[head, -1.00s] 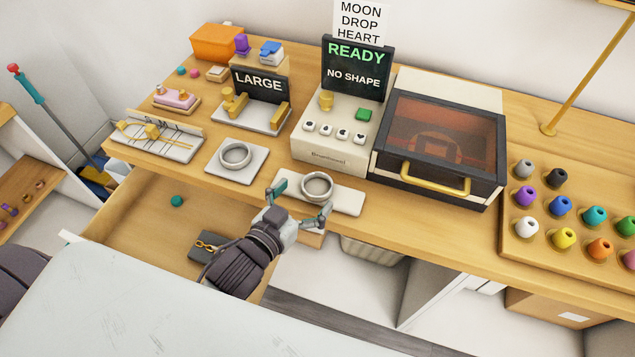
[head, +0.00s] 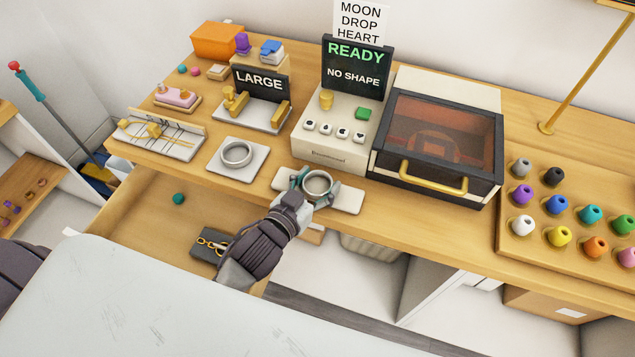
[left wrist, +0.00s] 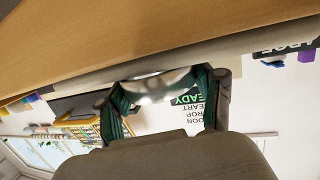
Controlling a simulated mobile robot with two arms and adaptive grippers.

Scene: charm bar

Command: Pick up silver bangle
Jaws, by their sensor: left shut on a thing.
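A silver bangle (head: 317,182) is at the white plate (head: 347,200) at the front edge of the counter, in front of the beige machine. My left gripper (head: 314,190) is shut on this bangle, with one finger on each side of it. In the left wrist view the bangle (left wrist: 157,88) shows blurred and bright between the two green-padded fingers. I cannot tell if it still touches the plate. A second silver ring (head: 236,153) lies on a square white plate to the left. My right gripper does not show.
The beige machine (head: 340,138) reads "READY, NO SHAPE". A dark oven-like box (head: 440,145) with a gold handle stands to the right of the plate. An open drawer (head: 150,215) lies below left, holding a teal ball. Colored beads fill a tray at right.

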